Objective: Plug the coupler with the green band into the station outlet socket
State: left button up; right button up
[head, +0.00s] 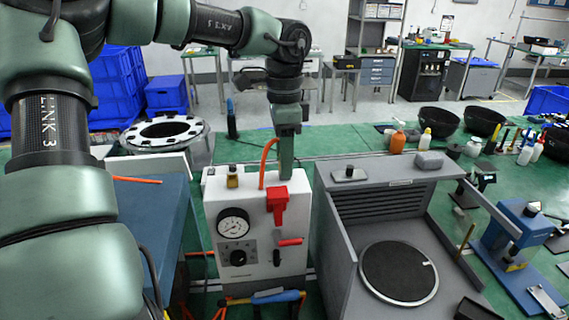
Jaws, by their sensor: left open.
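The station is a white box (212,222) with a round gauge (234,224), a dark knob (238,257) and a red-handled lever (290,242) on its front. A small brass-coloured fitting (232,177) stands on its top left. A red bracket-like part (278,203) sits at the upper right of its front. My left gripper (286,172) points down just above and behind this red part; it is open, with its fingers seen edge-on. An orange hose (266,160) curves beside the gripper to the station top. I cannot make out a green band or tell which part is the outlet socket.
A grey housing with a round dark plate (398,272) stands right of the station. A blue-based press (518,235) stands farther right. Bottles (398,140) and black bowls (438,121) are behind.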

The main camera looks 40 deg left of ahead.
pick_arm(q)
jog(key=shift+b, duration=0.3)
jog(key=c, duration=0.9)
grip_shut()
jog(key=shift+r, duration=0.15)
dwell(0.6)
jog(key=shift+r+p, duration=1.6)
jog(key=shift+r, duration=1.25)
